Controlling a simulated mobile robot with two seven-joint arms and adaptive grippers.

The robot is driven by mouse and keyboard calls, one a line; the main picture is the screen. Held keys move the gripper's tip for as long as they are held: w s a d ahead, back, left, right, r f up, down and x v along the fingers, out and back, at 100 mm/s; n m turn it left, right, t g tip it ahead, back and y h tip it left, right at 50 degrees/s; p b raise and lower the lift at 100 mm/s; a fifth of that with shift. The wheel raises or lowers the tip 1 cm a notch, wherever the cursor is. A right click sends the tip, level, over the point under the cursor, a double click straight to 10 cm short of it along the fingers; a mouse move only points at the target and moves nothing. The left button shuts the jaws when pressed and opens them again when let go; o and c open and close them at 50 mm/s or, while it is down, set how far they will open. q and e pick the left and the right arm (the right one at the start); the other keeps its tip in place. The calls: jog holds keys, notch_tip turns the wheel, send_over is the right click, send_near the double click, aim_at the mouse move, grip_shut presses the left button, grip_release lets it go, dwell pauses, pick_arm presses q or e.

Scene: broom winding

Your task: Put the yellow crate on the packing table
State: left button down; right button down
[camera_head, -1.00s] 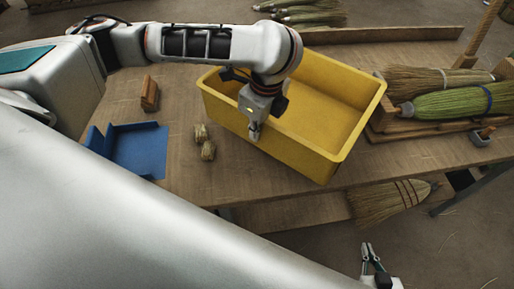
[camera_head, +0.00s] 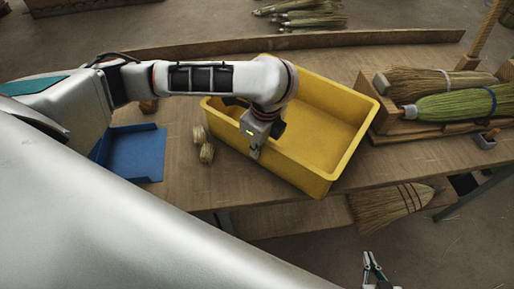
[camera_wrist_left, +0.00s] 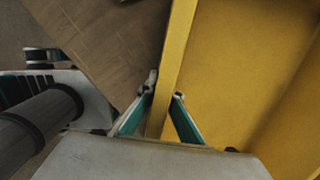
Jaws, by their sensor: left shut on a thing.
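The yellow crate (camera_head: 335,125) is empty and sits over the wooden table (camera_head: 190,185), its near corner by the table's front edge. Whether its base touches the tabletop is hard to tell. My left gripper (camera_head: 255,150) reaches down at the crate's near left wall. In the left wrist view, the fingers (camera_wrist_left: 163,100) are shut on the crate's wall (camera_wrist_left: 178,55), one finger on each side of the rim. My right gripper (camera_head: 371,268) shows at the bottom right, low and away from the crate, partly cut off by the frame.
A wooden rack (camera_head: 380,120) with tan and green brooms (camera_head: 455,104) stands close on the right. A broom (camera_head: 390,203) lies below the table edge. A ledge (camera_head: 330,38) runs along the back.

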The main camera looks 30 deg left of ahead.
pick_arm(q)
jog(key=c, duration=2.2)
grip_release()
jog(key=shift+f, duration=0.1)
jog(key=shift+c, duration=0.2)
pick_arm(e)
jog(key=shift+w+r, duration=0.1)
jog(key=shift+r, duration=0.3)
jog(key=shift+f, duration=0.15)
